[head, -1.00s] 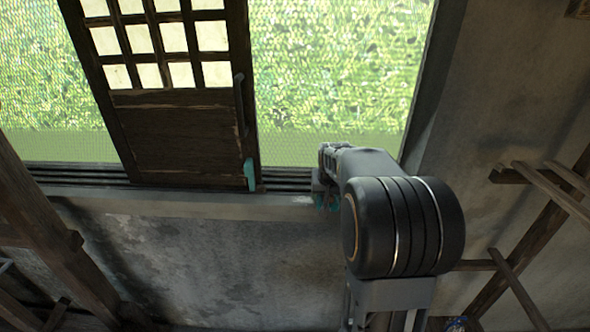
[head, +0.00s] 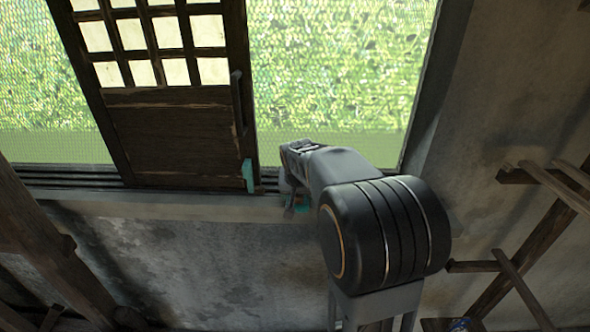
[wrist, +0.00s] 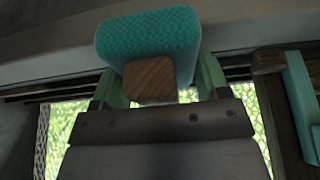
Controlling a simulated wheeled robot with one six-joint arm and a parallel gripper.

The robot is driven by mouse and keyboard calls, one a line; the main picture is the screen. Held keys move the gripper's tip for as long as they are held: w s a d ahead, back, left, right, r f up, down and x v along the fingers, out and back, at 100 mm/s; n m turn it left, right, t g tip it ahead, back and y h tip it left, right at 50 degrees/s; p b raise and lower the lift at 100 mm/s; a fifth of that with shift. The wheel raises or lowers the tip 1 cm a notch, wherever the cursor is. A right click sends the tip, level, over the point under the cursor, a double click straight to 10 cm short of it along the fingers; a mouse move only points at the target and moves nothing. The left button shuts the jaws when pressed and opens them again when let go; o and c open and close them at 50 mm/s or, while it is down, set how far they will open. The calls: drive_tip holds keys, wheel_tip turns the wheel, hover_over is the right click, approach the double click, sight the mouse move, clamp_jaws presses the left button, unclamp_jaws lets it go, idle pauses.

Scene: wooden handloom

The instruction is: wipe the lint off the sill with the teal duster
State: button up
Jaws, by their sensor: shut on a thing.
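The teal duster (wrist: 150,38) has a fuzzy teal pad on a square wooden handle (wrist: 150,80). My gripper (wrist: 161,82) is shut on the handle, one finger on each side. In the head view, a little of the duster's teal (head: 301,209) shows below my gripper (head: 292,203), at the sill's front edge, just right of the sliding panel. The sill (head: 190,206) is a pale ledge running under the window tracks. I cannot tell whether the pad touches it. I cannot make out lint on the sill; the part around the duster is hidden by my gripper.
A dark sliding lattice panel (head: 175,140) stands in the tracks left of my gripper, with a teal piece (head: 248,176) at its lower right edge, also in the wrist view (wrist: 302,90). Wooden beams (head: 30,225) stand at left; a wooden rack (head: 545,215) is at right.

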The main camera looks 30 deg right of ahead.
drive_tip(key=shift+d+r+p, duration=0.2)
drive_tip(key=shift+r+p, duration=0.1)
drive_tip(key=shift+r, duration=0.95)
drive_tip(key=shift+s+r, duration=0.15)
drive_tip(key=shift+r, duration=0.2)
drive_tip(key=shift+a+r+p, duration=0.2)
drive_tip(key=shift+r+p, duration=0.55)
drive_tip(key=shift+p, duration=0.05)
drive_tip(key=shift+r+p, duration=1.2)
drive_tip(key=shift+r, duration=0.5)
